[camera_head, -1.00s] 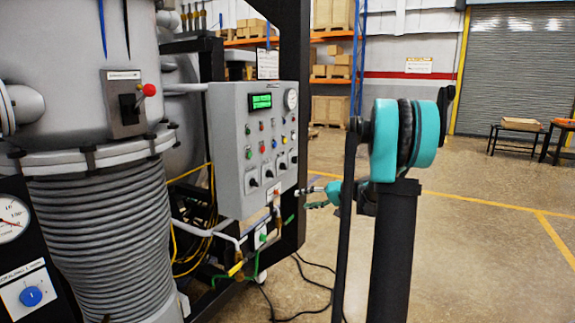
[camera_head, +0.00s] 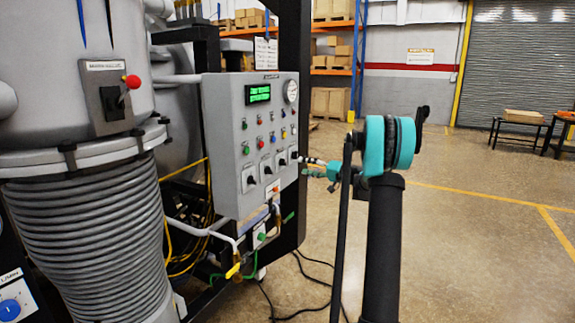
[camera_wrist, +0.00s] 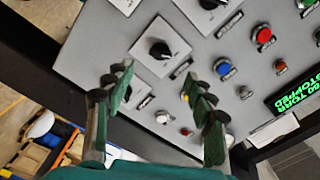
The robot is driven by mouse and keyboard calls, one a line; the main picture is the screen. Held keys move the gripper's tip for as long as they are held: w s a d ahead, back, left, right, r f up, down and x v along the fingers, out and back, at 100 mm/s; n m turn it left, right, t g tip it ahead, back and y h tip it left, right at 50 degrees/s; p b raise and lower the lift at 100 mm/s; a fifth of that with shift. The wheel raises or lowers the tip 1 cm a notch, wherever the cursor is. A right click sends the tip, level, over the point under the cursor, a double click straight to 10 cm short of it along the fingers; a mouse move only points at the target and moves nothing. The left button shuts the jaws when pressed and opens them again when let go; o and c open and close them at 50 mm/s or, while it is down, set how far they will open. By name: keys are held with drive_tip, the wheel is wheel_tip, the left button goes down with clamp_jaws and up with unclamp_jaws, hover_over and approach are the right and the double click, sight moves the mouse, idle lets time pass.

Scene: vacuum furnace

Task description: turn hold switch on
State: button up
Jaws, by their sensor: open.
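The grey control panel (camera_head: 228,135) carries a row of black rotary switches along its lower part. In the wrist view, one black rotary switch on a white plate (camera_wrist: 160,49) lies just beyond my fingertips. Another switch (camera_wrist: 126,3) shows at the top edge and a third (camera_wrist: 206,3) to its right. The labels are too small to read, so I cannot tell which is the hold switch. My gripper (camera_wrist: 160,95) is open, its green fingers spread in front of the panel and holding nothing visible. In the head view, my gripper (camera_head: 312,163) is near the panel's right edge.
Coloured buttons and lamps, including a red button (camera_wrist: 263,36), sit near the switches. A green display (camera_head: 258,93) is higher up. A dark post (camera_head: 294,45) stands behind the panel. Cables lie on the floor below. The floor to the right is open.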

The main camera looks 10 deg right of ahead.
sight(283, 162)
drive_tip(key=x, duration=0.9)
drive_tip(key=c, duration=1.2)
drive_tip(key=shift+o, duration=0.2)
drive_tip(key=shift+m, duration=0.3)
drive_tip(key=m, duration=1.1)
drive_tip(key=shift+m, duration=0.3)
